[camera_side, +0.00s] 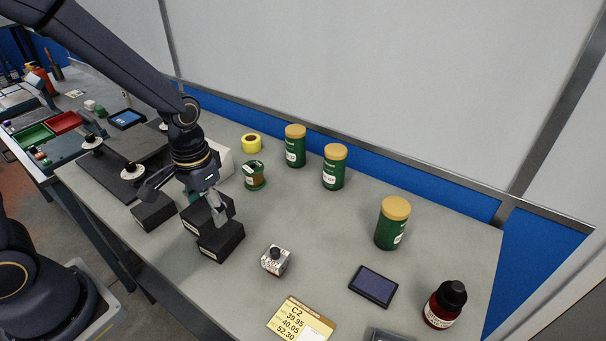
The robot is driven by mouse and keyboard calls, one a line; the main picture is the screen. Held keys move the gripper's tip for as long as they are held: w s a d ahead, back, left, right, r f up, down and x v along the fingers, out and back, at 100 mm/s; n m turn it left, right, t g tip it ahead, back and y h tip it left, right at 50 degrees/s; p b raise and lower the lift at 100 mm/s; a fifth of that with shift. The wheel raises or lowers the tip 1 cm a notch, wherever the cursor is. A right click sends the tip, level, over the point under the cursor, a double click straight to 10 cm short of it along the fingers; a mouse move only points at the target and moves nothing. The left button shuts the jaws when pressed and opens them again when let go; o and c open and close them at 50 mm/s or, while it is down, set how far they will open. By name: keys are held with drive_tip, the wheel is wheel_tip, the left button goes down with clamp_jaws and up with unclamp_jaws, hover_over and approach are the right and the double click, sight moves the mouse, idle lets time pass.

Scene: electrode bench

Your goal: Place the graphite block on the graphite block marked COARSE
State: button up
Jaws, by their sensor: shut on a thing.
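Three dark graphite blocks are grouped below my arm at the left of the bench. My gripper (194,205) is shut on the middle graphite block (197,222), with one finger showing on its right side. A third graphite block (154,213) lies to the left on the bench. Small pale labels show on some blocks, too small to read, so I cannot tell which is marked COARSE. I cannot tell whether the held block touches the front one.
A small label-wrapped bottle (275,262) stands to the right of the blocks. Green jars with tan lids (334,167), a green spool (254,176) and yellow tape (251,143) stand behind. A yellow card (301,320), dark pad (374,286) and red bottle (445,305) are at right.

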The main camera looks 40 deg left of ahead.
drive_tip(key=shift+w+f, duration=0.55)
drive_tip(key=shift+f, duration=0.1)
drive_tip(key=shift+w+f, duration=0.1)
drive_tip(key=shift+f, duration=1.5)
drive_tip(key=shift+f, duration=0.2)
drive_tip(key=o, duration=1.6)
drive_tip(key=shift+c, duration=0.2)
drive_tip(key=shift+r, duration=0.15)
